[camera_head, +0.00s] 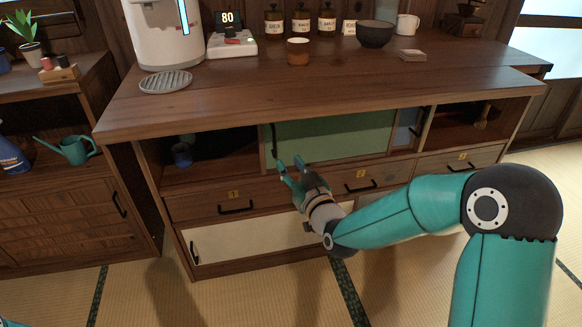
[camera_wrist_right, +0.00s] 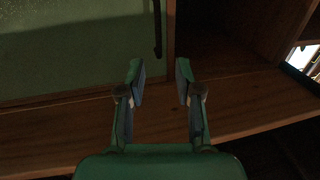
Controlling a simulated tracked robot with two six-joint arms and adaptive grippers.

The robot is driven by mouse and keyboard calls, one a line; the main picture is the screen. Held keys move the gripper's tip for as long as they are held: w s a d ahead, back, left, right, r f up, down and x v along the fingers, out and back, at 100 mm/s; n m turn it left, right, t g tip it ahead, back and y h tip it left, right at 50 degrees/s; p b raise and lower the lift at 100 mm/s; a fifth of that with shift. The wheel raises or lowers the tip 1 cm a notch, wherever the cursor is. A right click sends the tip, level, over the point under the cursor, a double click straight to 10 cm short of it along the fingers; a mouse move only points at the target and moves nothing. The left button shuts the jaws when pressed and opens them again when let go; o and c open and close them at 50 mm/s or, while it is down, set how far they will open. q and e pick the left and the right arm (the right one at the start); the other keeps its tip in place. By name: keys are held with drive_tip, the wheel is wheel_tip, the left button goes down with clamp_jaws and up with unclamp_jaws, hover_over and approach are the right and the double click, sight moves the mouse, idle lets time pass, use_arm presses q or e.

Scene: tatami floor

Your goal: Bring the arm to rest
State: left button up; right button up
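My right arm reaches in from the right in the head view. Its teal gripper (camera_head: 291,166) is in front of the cabinet, by the lower left part of the green sliding panel (camera_head: 335,137). In the right wrist view the two fingers (camera_wrist_right: 160,82) stand apart with nothing between them. Beyond them are the green panel (camera_wrist_right: 75,45), its dark upright handle (camera_wrist_right: 157,28) and a wooden ledge. I cannot tell whether the fingertips touch the cabinet. Only a small teal piece shows at the bottom left corner of the head view; no left gripper is seen.
The wooden counter (camera_head: 330,82) carries a white dispenser (camera_head: 165,35), a scale (camera_head: 232,44), jars, a brown cup (camera_head: 298,51), a dark bowl (camera_head: 375,34) and a white mug (camera_head: 407,25). Numbered drawers are below. A teal watering can (camera_head: 72,149) is on the left shelf. Tatami in front is clear.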

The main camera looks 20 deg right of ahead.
drive_tip(key=s+a+f+g+y, duration=0.15)
drive_tip(key=s+f+g, duration=0.3)
drive_tip(key=f, duration=0.85)
drive_tip(key=s+a+f+g+h, duration=0.1)
drive_tip(key=s+a+f+g, duration=0.3)
drive_tip(key=f, duration=1)
drive_tip(key=s+a+f+m+g+y, duration=0.15)
drive_tip(key=s+f+g, duration=0.3)
drive_tip(key=s, duration=0.75)
drive_tip(key=s+a+f+m+g+y, duration=0.15)
drive_tip(key=s+f+g, duration=0.35)
drive_tip(key=s, duration=0.7)
wheel_tip(320, 180, up, 37)
drive_tip(key=p, duration=3.8)
drive_tip(key=shift+w+t+h, duration=0.3)
drive_tip(key=shift+h, duration=0.05)
drive_tip(key=shift+a+f, duration=0.1)
